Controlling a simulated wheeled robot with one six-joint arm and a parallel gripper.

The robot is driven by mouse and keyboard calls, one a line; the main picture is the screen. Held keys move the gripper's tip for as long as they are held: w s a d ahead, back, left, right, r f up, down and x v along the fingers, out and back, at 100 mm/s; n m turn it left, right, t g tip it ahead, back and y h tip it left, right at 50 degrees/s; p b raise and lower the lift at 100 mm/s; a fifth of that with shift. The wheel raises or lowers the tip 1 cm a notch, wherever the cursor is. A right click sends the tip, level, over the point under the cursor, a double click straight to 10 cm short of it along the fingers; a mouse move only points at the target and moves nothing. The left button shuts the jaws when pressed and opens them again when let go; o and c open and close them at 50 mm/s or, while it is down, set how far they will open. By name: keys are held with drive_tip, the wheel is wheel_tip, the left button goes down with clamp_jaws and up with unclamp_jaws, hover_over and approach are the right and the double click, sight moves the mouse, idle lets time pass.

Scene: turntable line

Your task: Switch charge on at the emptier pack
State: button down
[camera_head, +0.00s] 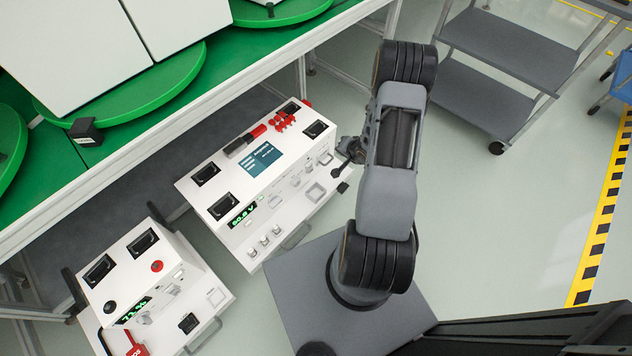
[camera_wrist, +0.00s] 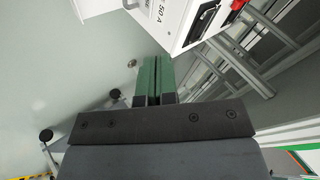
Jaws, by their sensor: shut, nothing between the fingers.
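Two white packs stand on the floor beside the green-topped line. The larger pack (camera_head: 222,184) has a green lit display (camera_head: 242,216) that seems to read about 50 V, a blue label screen and several small switches on its front. The smaller pack (camera_head: 128,275) at lower left has its own green display (camera_head: 134,311), seen too steeply to read, plus a red button (camera_head: 157,266). My gripper (camera_head: 341,178) is at the right end of the larger pack, partly hidden by my arm. In the wrist view its green fingers (camera_wrist: 153,82) are together and empty, below a white housing (camera_wrist: 180,22) marked "50 A".
The green line (camera_head: 225,55) with round green turntables (camera_head: 140,88) runs along the upper left, above the packs. A grey shelf cart (camera_head: 510,85) stands at upper right. Floor between the cart and the yellow-black stripe (camera_head: 605,215) is clear. A red tag (camera_head: 134,340) hangs at the smaller pack.

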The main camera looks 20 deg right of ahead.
drive_tip(key=s+a+f+m+y+b, duration=0.1)
drive_tip(key=s+f, duration=0.1)
drive_tip(key=f, duration=0.4)
drive_tip(key=s+a+f+m+t+y+b, duration=0.1)
drive_tip(key=s+a+f+m+b, duration=0.1)
drive_tip(key=f, duration=0.4)
drive_tip(key=shift+s+f+t+y, duration=0.3)
drive_tip(key=shift+f+y, duration=0.1)
drive_tip(key=b, duration=0.5)
approach(311, 168)
drive_tip(key=s+f+x, duration=0.1)
drive_tip(key=x, duration=0.7)
drive_tip(key=shift+d+f, duration=0.2)
drive_tip(key=shift+f, duration=0.15)
